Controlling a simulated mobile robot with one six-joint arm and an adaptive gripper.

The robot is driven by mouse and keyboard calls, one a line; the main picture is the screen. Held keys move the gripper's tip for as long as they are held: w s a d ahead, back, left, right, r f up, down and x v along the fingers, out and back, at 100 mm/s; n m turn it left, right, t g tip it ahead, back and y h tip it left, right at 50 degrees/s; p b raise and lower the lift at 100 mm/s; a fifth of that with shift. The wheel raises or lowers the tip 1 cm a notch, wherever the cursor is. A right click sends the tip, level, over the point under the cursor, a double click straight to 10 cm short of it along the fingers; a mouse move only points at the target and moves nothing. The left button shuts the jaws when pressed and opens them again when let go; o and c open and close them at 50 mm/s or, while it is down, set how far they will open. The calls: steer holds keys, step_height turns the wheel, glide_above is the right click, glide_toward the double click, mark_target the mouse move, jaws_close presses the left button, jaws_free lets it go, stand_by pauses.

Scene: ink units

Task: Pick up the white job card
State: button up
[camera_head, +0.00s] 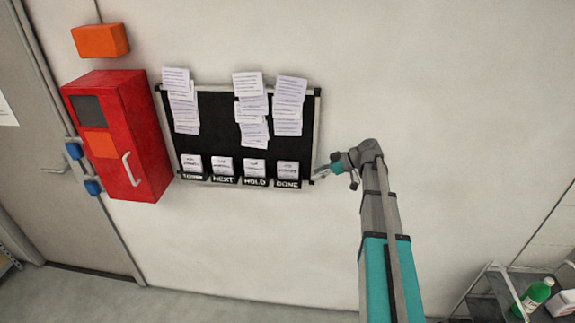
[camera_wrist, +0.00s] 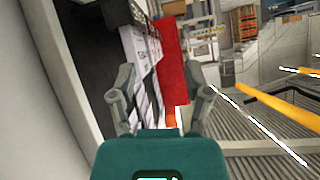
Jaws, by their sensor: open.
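Several white job cards sit in the bottom row of the black board (camera_head: 219,112), in holders lettered NEXT, HOLD and DONE, plus a leftmost one I cannot read well. The DONE card (camera_head: 288,169) is nearest my gripper (camera_head: 322,174), which is just right of the board's lower right corner. More white printed sheets (camera_head: 250,105) hang in overlapping columns higher up. In the wrist view, my gripper (camera_wrist: 160,108) is open, with white cards (camera_wrist: 144,100) beyond its fingers, seen edge-on along the wall. Nothing shows held between the fingers.
A red cabinet (camera_head: 140,135) stands out from the wall left of the board; it also shows in the wrist view (camera_wrist: 173,60). An orange box (camera_head: 100,40) is above it. A shelf with a green bottle (camera_head: 533,296) is at lower right. The wall right of my arm is bare.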

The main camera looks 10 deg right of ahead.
steer(key=shift+n+t+y, duration=0.5)
steer(key=shift+n+y, duration=0.2)
steer(key=shift+n, duration=0.2)
steer(key=d+r, duration=0.1)
steer(key=w+d+r, duration=0.1)
steer(key=w+d+r+p, duration=0.1)
steer(key=r, duration=0.1)
steer(key=shift+w+d+r, duration=0.1)
steer(key=shift+w+d, duration=0.05)
steer(key=shift+w, duration=0.1)
steer(key=b, duration=0.3)
glide_toward(288, 165)
steer(key=w+a+f, duration=0.1)
steer(key=a+f, duration=0.2)
steer(key=shift+w+a+f, duration=0.1)
steer(key=shift+w+a, duration=0.2)
steer(key=shift+a, duration=0.25)
steer(key=shift+w+r+b+x, duration=0.1)
steer(key=shift+b+x, duration=0.15)
steer(key=shift+x, duration=0.6)
steer(key=shift+w+r+b+x, duration=0.1)
steer(key=shift+b+x, duration=0.15)
steer(key=shift+x, duration=0.65)
steer(key=shift+w+r+b+x, duration=0.15)
steer(key=shift+b+x, duration=0.1)
steer(key=shift+x, duration=0.6)
